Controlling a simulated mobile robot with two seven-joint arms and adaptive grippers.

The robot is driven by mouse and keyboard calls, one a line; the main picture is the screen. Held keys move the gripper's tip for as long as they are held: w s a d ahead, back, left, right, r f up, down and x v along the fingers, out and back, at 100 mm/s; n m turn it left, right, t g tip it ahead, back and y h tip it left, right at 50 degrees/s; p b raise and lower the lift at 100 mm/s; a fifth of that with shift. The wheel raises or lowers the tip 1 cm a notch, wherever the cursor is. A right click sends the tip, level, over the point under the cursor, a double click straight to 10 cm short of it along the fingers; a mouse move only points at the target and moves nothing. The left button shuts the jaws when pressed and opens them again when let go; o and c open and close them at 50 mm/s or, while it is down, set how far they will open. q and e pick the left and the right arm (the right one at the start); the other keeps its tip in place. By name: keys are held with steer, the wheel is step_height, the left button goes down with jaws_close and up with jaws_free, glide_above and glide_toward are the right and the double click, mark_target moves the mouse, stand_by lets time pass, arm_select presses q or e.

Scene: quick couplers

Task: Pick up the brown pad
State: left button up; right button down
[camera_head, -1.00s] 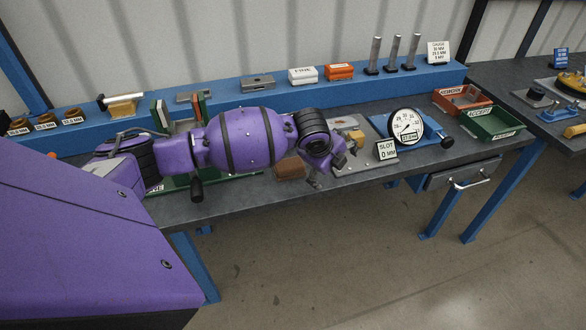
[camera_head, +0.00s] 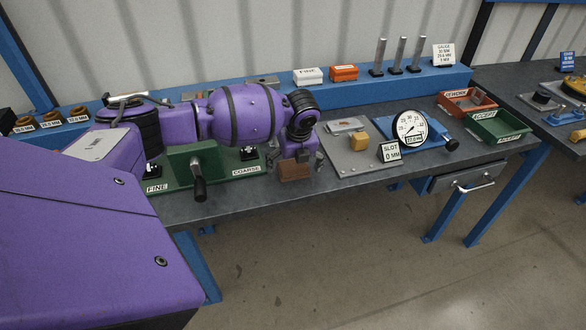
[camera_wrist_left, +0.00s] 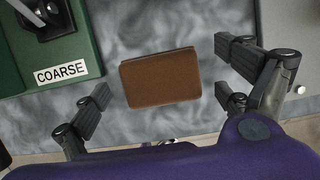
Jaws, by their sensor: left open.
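The brown pad (camera_head: 294,170) lies on the grey bench top, just right of the green fixture's COARSE label. In the left wrist view the brown pad (camera_wrist_left: 161,78) is a flat rounded block, slightly tilted in the picture. My left gripper (camera_head: 298,160) is over the pad, pointing down, and hides part of it in the head view. In the left wrist view my left gripper (camera_wrist_left: 168,100) is open, with its fingers spread to the left and right of the pad and nothing between them gripped. My right gripper is not in view.
The green fixture (camera_head: 190,156) with a black handle stands left of the pad. A grey plate (camera_head: 352,160) with a yellow block and a SLOT sign stands right. The blue dial gauge (camera_head: 410,128) and bins are farther right. The bench's front edge is close.

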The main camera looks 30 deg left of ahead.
mark_target(293, 163)
arm_select(q)
steer(key=shift+f, duration=0.3)
steer(key=c, duration=1.1)
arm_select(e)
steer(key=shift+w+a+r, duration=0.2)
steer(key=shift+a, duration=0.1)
arm_select(q)
steer(key=shift+r, duration=0.1)
steer(key=shift+c, duration=0.2)
steer(key=shift+w+r, duration=0.1)
steer(key=shift+r, duration=0.5)
steer(key=v, duration=0.3)
steer(key=shift+a, duration=0.15)
steer(key=s+d+r+p, duration=0.1)
steer(key=s+d+r, duration=0.7)
steer(key=s+d, duration=0.1)
steer(key=shift+s+d+r, duration=0.2)
steer(key=shift+d+r, duration=0.05)
steer(key=shift+r, duration=0.15)
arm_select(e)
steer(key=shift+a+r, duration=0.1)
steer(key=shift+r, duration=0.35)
